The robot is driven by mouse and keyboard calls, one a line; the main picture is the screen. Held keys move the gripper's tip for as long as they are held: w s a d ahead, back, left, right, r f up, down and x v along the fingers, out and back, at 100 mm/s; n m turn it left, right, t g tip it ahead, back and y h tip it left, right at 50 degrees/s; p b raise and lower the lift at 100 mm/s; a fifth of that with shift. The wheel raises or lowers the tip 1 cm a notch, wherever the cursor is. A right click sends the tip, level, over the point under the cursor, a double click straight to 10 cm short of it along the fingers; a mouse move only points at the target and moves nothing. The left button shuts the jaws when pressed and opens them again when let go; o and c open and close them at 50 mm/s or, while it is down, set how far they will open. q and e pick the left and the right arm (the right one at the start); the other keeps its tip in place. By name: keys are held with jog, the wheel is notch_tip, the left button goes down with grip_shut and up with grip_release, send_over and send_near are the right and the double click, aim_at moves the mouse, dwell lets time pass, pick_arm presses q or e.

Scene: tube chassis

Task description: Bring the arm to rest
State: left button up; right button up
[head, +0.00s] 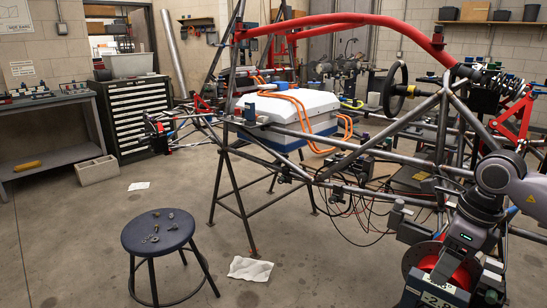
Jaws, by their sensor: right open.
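My right arm comes in from the right edge, and its grey wrist with a small green light hangs low beside the tube chassis (310,136). My right gripper (437,288) is at the bottom right, in front of a red disc (424,262) on the chassis. Its fingers are open, and I see nothing held in them. The lower part is cut off by the bottom edge of the picture. I cannot tell whether the gripper touches the disc. My left gripper is not in view.
Chassis tubes, loose cables and a steering wheel (394,90) crowd the space left of and behind my right arm. A dark blue stool (152,241) with small metal parts stands at the lower left. A white cloth (250,269) lies on the floor. The left floor is mostly clear.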

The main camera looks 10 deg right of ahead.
jog(key=a+t+y, duration=0.2)
jog(key=a+y, duration=0.8)
jog(key=a, duration=1.3)
jog(key=a+r+m+t+y, duration=0.55)
jog(key=r+m+t, duration=0.35)
jog(key=m, duration=0.2)
jog(key=d+f+m+t+h, duration=0.2)
jog(key=d+f+m+h, duration=0.5)
jog(key=m, duration=0.5)
jog(key=d+f+m+t+h, duration=0.2)
jog(key=d+f+m+h, duration=0.4)
jog(key=m+h, duration=0.5)
jog(key=s+f+m+g+y, duration=0.1)
jog(key=s+f+m+g, duration=0.3)
jog(key=s+f+g, duration=0.5)
jog(key=s+f+m+g, duration=0.35)
jog(key=s+f, duration=0.25)
jog(key=s, duration=0.6)
jog(key=w+a+t+y+p, duration=0.2)
jog(key=w+t+p, duration=0.3)
jog(key=p, duration=0.4)
jog(key=shift+w+f+t, duration=0.3)
jog(key=shift+f+t, duration=0.1)
jog(key=shift+t, duration=0.45)
